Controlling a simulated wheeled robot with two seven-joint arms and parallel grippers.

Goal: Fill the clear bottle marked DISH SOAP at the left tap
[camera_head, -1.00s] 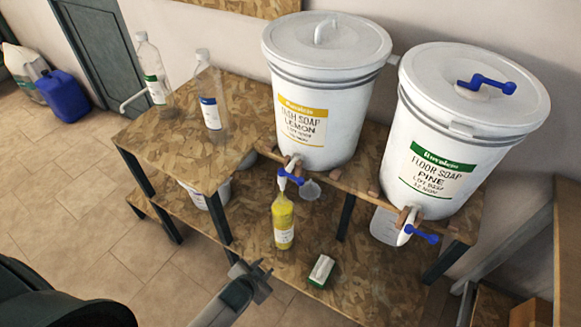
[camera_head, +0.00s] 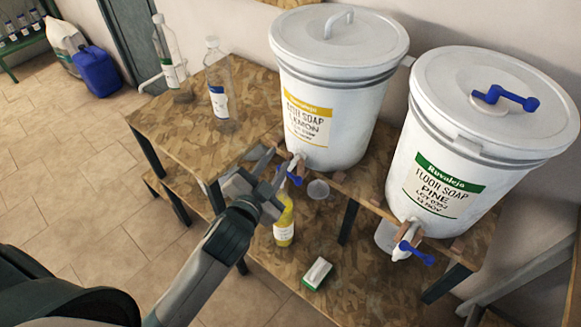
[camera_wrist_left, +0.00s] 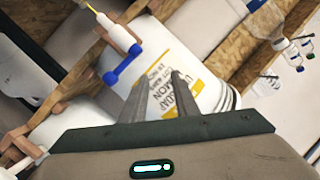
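The left tap (camera_head: 293,168), with its blue lever, is on the DISH SOAP LEMON drum (camera_head: 332,100). In the wrist view the tap (camera_wrist_left: 118,32) shows a thin yellow streak at its spout. A bottle (camera_head: 284,222) stands upright on the lower shelf below the tap, filled yellow well up its body; its label is too small to read and its top is partly hidden by my gripper. My left gripper (camera_head: 274,178) is open and empty, close beside the tap and above the bottle. Its two fingers (camera_wrist_left: 157,97) stand apart before the drum. My right gripper is not in view.
The FLOOR SOAP PINE drum (camera_head: 478,140) and its tap (camera_head: 408,243) are to the right. Two clear bottles, green-labelled (camera_head: 167,48) and blue-labelled (camera_head: 218,85), stand on the upper bench. A green-and-white block (camera_head: 317,273) lies on the lower shelf. A clear cup (camera_head: 318,189) is near the tap.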

